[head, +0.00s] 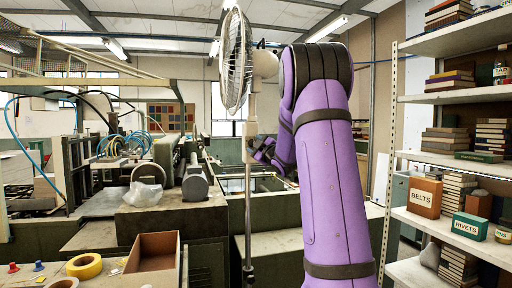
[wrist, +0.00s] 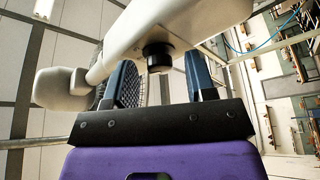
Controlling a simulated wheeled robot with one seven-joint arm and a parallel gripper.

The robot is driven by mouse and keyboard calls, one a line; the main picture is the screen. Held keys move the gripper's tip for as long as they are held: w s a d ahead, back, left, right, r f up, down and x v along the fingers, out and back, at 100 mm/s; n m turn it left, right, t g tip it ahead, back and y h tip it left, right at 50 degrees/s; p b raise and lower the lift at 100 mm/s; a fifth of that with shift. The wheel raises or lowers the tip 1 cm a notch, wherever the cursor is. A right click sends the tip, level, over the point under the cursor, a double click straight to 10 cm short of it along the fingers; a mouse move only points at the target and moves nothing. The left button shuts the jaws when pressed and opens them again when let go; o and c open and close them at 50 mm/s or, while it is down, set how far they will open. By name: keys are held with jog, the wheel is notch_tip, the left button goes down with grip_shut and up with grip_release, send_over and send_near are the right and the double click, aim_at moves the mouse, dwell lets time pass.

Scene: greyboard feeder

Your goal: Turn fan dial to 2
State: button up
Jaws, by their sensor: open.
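The standing fan (head: 237,62) has a white cage and a cream motor housing (head: 265,64) on a grey pole (head: 248,190). In the wrist view its cream body (wrist: 170,22) fills the top. A short black knob (wrist: 158,57), which looks like the dial, sticks out from this body. No numbers or pointer are legible. My gripper (wrist: 160,78) is open, with one blue finger on each side of the knob in the picture. The fingertips are partly hidden by the cream body, and I cannot tell whether they touch. In the head view my gripper (head: 264,150) is dark and small, near the pole.
Shelves with books, a belts box (head: 424,197) and a rivets box (head: 470,226) stand at the right. Machinery (head: 170,220) stands at the left. An open brown box (head: 152,262) and yellow tape roll (head: 84,266) lie on the front bench.

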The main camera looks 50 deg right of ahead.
jog(key=v, duration=1)
jog(key=shift+s+f, duration=0.15)
jog(key=shift+s, duration=0.2)
jog(key=shift+a, duration=0.15)
jog(key=s+a+m+g, duration=0.3)
jog(key=a+m+g, duration=0.4)
jog(key=a, duration=1.2)
jog(key=s+a+f+g+y, duration=0.2)
jog(key=s+a+f+g, duration=0.1)
jog(key=s+a, duration=0.7)
jog(key=s+a+f+m+g+y, duration=0.1)
jog(key=s+a+f+g, duration=0.3)
jog(key=s+a, duration=0.5)
jog(key=shift+s+a+f+g+y, duration=0.3)
jog(key=shift+s+a+f+y, duration=0.1)
jog(key=shift+s+f+y, duration=0.55)
jog(key=shift+s+r, duration=0.1)
jog(key=shift+s, duration=0.05)
